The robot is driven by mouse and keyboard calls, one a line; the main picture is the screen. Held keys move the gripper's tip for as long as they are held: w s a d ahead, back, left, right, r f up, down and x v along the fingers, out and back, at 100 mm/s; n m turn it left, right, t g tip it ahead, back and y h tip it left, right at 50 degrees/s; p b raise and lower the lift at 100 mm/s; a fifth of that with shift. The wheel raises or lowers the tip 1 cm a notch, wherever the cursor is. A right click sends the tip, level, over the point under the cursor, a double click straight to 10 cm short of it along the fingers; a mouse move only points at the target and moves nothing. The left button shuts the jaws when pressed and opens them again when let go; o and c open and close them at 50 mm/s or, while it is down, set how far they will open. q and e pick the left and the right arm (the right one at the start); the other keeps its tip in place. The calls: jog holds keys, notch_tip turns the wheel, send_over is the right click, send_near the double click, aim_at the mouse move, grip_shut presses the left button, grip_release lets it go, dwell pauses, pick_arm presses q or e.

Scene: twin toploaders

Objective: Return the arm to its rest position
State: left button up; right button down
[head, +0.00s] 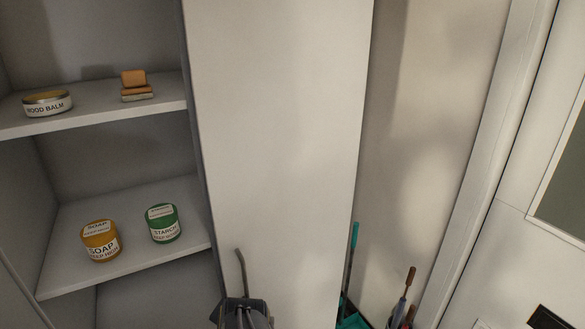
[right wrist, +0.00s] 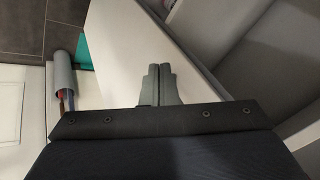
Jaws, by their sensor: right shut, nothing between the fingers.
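My right gripper (right wrist: 158,69) shows in the right wrist view with its two grey fingers together and nothing between them. Beyond the fingers is a pale upright panel (right wrist: 135,50), and the fingers do not visibly hold or press on anything. The same kind of pale panel (head: 280,130) stands in the middle of the head view. My left gripper is not in view. The rest position itself is not marked in either view.
Left shelves hold a wood balm tin (head: 47,103), a small brown block (head: 136,85), a soap tub (head: 100,241) and a starch tub (head: 163,223). Teal-handled tool (head: 352,245) and umbrellas (head: 405,290) stand right.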

jog(key=s+d+r+n+g+y+b, duration=0.15)
jog(key=s+d+r, duration=0.3)
jog(key=d, duration=0.65)
jog(key=s+d+r+g+y, duration=0.25)
jog(key=s+d+r, duration=0.2)
jog(key=d, duration=0.75)
jog(key=s+d+n+t+h, duration=0.2)
jog(key=s+d+t+h, duration=0.1)
jog(key=s+d, duration=0.7)
jog(key=shift+s+d+r+t, duration=0.3)
jog(key=shift+s+d+t, duration=0.15)
jog(key=shift+d, duration=0.2)
